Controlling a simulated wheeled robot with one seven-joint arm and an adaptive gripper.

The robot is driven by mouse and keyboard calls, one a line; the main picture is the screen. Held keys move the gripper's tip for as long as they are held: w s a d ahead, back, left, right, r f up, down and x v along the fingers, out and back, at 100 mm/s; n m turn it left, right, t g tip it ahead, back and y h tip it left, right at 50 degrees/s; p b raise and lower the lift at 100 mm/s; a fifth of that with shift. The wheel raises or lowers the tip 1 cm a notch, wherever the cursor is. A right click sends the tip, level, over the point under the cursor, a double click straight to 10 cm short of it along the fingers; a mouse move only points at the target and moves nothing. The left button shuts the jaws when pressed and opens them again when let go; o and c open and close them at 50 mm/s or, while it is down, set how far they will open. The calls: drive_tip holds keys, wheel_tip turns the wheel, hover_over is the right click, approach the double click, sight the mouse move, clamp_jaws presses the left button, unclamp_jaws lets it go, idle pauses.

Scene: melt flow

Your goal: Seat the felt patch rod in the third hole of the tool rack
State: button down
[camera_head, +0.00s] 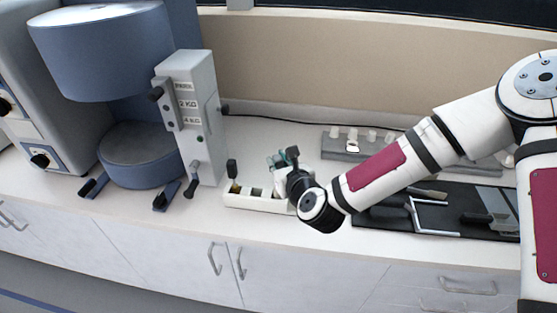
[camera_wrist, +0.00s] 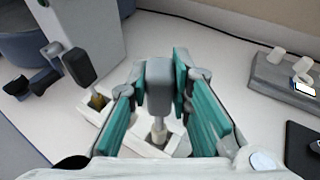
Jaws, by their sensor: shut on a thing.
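My gripper (camera_wrist: 160,72) is shut on the dark grey handle of the felt patch rod (camera_wrist: 158,92). In the wrist view the rod points down, its pale lower end over or in an opening at the near right end of the white tool rack (camera_wrist: 134,134). I cannot tell how deep the end sits. My wrist hides the rack's right end there.
Another dark-handled tool (camera_head: 232,170) with a brass-coloured end stands in the rack's left part. The grey tester column (camera_head: 195,120) rises close behind it. A grey block with pale pegs (camera_head: 343,145) and a black mat (camera_head: 450,205) lie to the right.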

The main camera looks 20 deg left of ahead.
drive_tip(key=shift+f+b, duration=0.5)
drive_tip(key=shift+f, duration=1.2)
drive_tip(key=c, duration=1.4)
unclamp_jaws()
drive_tip(key=shift+o, duration=0.2)
drive_tip(key=v, duration=0.7)
drive_tip(key=shift+s+d, duration=0.15)
drive_tip(key=shift+d, duration=0.05)
drive_tip(key=shift+r, duration=0.15)
drive_tip(key=o, duration=1.2)
drive_tip(key=shift+c, duration=0.2)
